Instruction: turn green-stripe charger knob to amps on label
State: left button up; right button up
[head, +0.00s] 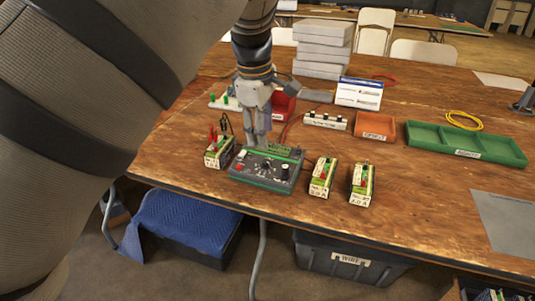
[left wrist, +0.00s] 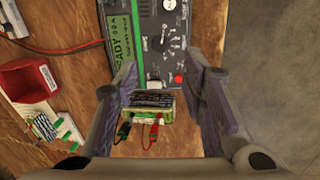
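The green-stripe charger (head: 262,184) is a dark box at the table's front edge, with a black knob (head: 267,166) on its top panel. In the left wrist view the charger (left wrist: 150,12) shows its green stripe, a lit READY display, the knob (left wrist: 171,42) and a red button (left wrist: 178,79). My left gripper (head: 258,140) points down at the charger's back left. In its wrist view the left gripper (left wrist: 163,80) is open, with nothing between its pads touching them. A labelled battery pack (head: 219,151) with red and black clips stands left of the charger. My right gripper is not visible.
Two labelled packs (head: 321,178) (head: 361,184) stand right of the charger; their label print is small. Behind are a white strip (head: 325,121), an orange tray (head: 374,126), a green tray (head: 466,144) and a red bin (head: 284,105). A grey mat (head: 508,224) lies at right.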

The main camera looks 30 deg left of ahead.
aim_at(266, 161)
pick_arm(q)
jog(key=f, duration=0.3)
jog(key=w+f, duration=0.1)
jog(key=f, duration=0.5)
jog(key=shift+w+a+b, duration=0.15)
jog(key=shift+w+b, duration=0.1)
jog(key=shift+b, duration=0.05)
jog(key=shift+r, duration=0.1)
grip_shut()
